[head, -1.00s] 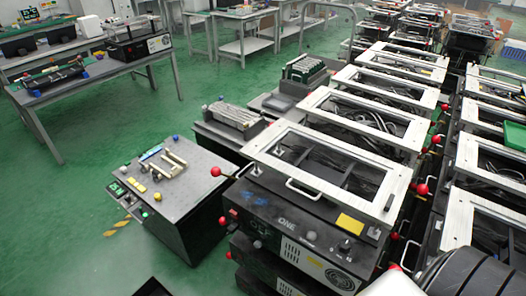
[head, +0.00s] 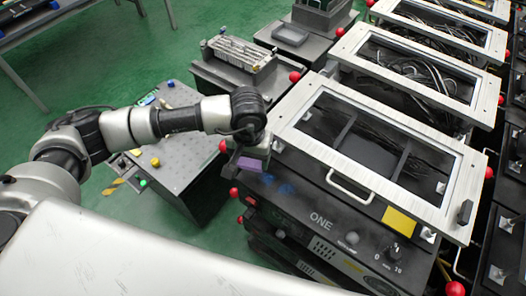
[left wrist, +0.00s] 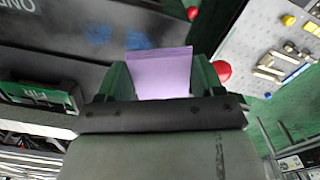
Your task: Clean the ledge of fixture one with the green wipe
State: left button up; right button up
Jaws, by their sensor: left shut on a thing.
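Fixture one, a dark box marked ONE (head: 321,219), has a white-framed lid (head: 375,180) that is shut. Its dark front ledge carries blue smudges (head: 287,189), which also show in the left wrist view (left wrist: 140,40). My left gripper (head: 249,156) is at the left end of this ledge, left of the smudges. It is shut on a purple wipe (left wrist: 160,75), not a green one; I see no green wipe. Whether the wipe touches the ledge I cannot tell. My right gripper is not in view.
Red ball knobs (head: 234,193) stick out beside the fixture near my left gripper. A lid handle (head: 349,187) and a yellow pad (head: 399,222) are further right. A grey bench with small parts (head: 175,150) stands left, under my arm.

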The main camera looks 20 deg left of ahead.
pick_arm(q)
jog(key=shift+w+d+r, duration=0.3)
jog(key=shift+w+d, duration=0.15)
jog(key=shift+w, duration=0.2)
jog(key=shift+s+d+r, duration=0.15)
jog(key=shift+d+r, duration=0.05)
jog(key=shift+r, duration=0.05)
jog(key=shift+s+f+b, duration=0.3)
jog(key=shift+s+f, duration=0.05)
jog(key=shift+w+f, duration=0.15)
jog(key=shift+f, duration=0.8)
jog(key=shift+f+b, duration=0.35)
jog(key=shift+f, duration=0.15)
jog(key=shift+r+g, duration=0.2)
jog(key=shift+g, duration=0.6)
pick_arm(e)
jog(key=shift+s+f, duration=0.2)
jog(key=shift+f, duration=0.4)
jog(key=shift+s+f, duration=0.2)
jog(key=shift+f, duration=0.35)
